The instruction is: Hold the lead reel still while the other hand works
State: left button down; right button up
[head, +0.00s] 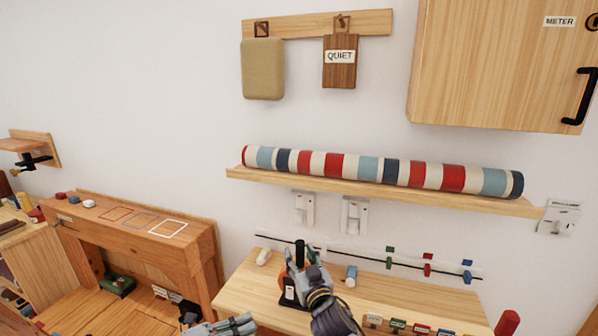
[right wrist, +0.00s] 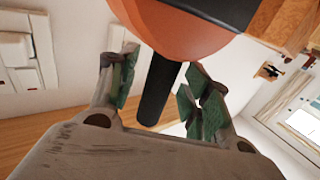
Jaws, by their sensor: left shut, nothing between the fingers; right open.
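The lead reel, an orange drum (head: 283,279) with a black upright post (head: 299,252) and a black base (head: 288,297), stands on the wooden bench. My right gripper (head: 304,262) is at the reel, its fingers open. In the right wrist view the orange drum (right wrist: 190,25) fills the top, and a black bar (right wrist: 158,92) lies between the parted green-padded fingers. I cannot tell whether either finger touches it. My right gripper hides part of the reel in the head view. My left gripper (head: 222,328) is low at the bottom edge, shut and empty, away from the reel.
The bench top (head: 385,293) has a white cylinder (head: 263,257) and a blue-and-white piece (head: 351,276). Labelled coloured pieces (head: 397,326) line its front. A shelf (head: 390,192) with a striped roll (head: 380,171) hangs above. A wooden desk (head: 140,240) stands left.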

jog(key=v, duration=1.1)
jog(key=shift+s, duration=0.3)
jog(key=shift+d, duration=0.15)
dwell(0.5)
